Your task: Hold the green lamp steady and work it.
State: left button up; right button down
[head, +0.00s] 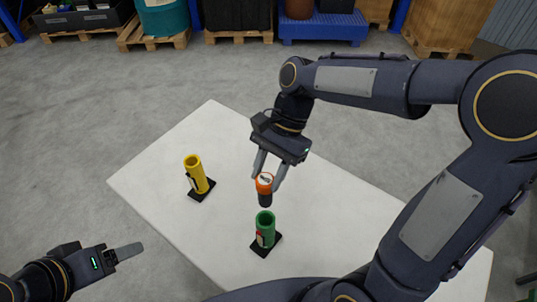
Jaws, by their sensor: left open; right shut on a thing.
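A green cylinder (265,229), the only green thing on the table, stands upright on a black square base (262,247). It has a reddish label on its side and its top looks dark and open. My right gripper (270,177) points down and is shut on a small orange and black piece (265,184) with a pale mark on top. This piece appears just above and behind the green cylinder; I cannot tell whether they touch. My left gripper (128,251) is open and empty, off the table's left edge, seen side-on and far from the cylinder.
A similar yellow cylinder (195,173) stands on a black base further left on the white table (160,180). The table is otherwise mostly clear. Wooden pallets (155,38), a blue pallet (322,27) and boxes stand along the far floor, away from the table.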

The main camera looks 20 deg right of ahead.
jog(key=shift+s+f+b, duration=0.2)
jog(key=shift+f+b, duration=0.2)
jog(key=shift+w+f+b, duration=0.1)
jog(key=shift+f+b, duration=1.95)
pick_arm(q)
notch_tip(320, 180, down, 5)
jog(key=shift+s, duration=0.15)
jog(key=shift+o, duration=0.2)
